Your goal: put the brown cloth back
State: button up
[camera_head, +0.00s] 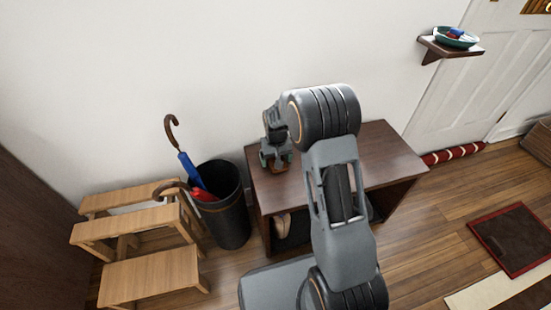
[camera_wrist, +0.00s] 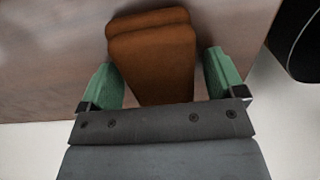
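The brown cloth (camera_wrist: 152,55) is a folded, orange-brown piece lying on the dark wooden bench top. In the wrist view it lies between the two green fingertips of my gripper (camera_wrist: 162,80), with a gap on each side. In the head view, my gripper (camera_head: 275,157) is low over the left end of the bench (camera_head: 390,150), and only a small brown part of the cloth (camera_head: 279,169) shows beneath it. My gripper is open and the cloth is not clamped. My arm hides part of the bench.
A black bin (camera_head: 226,205) with umbrellas (camera_head: 190,170) stands just left of the bench. A wooden step stool (camera_head: 150,270) is further left. A wall shelf (camera_head: 450,48) with a bowl is at upper right. The bench's right half is clear. The wall is close behind.

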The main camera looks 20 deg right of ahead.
jog(key=shift+o, duration=0.3)
notch_tip(320, 180, up, 12)
jog(key=p, duration=0.5)
jog(key=shift+r, duration=0.2)
jog(key=s+r+t+p, duration=0.1)
jog(key=s+r+p, duration=0.6)
jog(key=r+p, duration=0.3)
jog(key=s+r+t+p, duration=0.1)
jog(key=s+r+p, duration=0.7)
jog(key=r, duration=0.9)
jog(key=s+r+t+p, duration=0.1)
jog(key=s+r+p, duration=0.7)
jog(key=r+p, duration=0.4)
notch_tip(320, 180, up, 3)
jog(key=shift+a+f+t+p, duration=0.2)
jog(key=shift+t+p, duration=0.1)
